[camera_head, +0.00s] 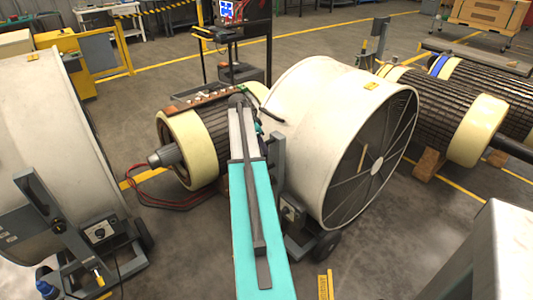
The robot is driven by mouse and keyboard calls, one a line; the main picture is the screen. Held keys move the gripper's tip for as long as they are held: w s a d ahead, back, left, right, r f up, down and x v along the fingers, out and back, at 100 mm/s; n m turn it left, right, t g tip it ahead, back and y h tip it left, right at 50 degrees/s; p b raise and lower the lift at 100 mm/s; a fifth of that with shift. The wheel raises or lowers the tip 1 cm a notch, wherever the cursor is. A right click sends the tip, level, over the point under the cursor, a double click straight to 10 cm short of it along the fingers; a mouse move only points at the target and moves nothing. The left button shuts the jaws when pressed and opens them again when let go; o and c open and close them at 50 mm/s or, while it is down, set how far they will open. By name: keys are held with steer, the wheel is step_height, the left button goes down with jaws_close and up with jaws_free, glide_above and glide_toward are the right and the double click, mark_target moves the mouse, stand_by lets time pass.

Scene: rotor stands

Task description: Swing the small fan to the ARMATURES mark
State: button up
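A white drum fan (318,120) stands at the centre on a grey wheeled stand (290,205), its dark grille facing right. A second white drum fan (45,120), cut off by the left edge, stands on its own stand; I cannot tell which is the small fan. My teal and grey arm reaches forward to the left side of the centre fan. My gripper (240,101) is at its far end, close to the fan's left rim; its fingers are too small to make out, and contact cannot be told. No readable ARMATURES mark shows; a yellow strip (325,286) lies on the floor.
A cream-ended armature (180,148) lies behind my arm, with a red cable (165,198) on the floor nearby. More large armatures (440,110) rest on wooden blocks at right. A grey metal box (490,255) fills the lower right corner. Floor is open at front centre-right.

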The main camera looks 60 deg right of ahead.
steer(key=shift+p+x, duration=0.4)
steer(key=shift+x, duration=2.6)
steer(key=shift+c, duration=0.5)
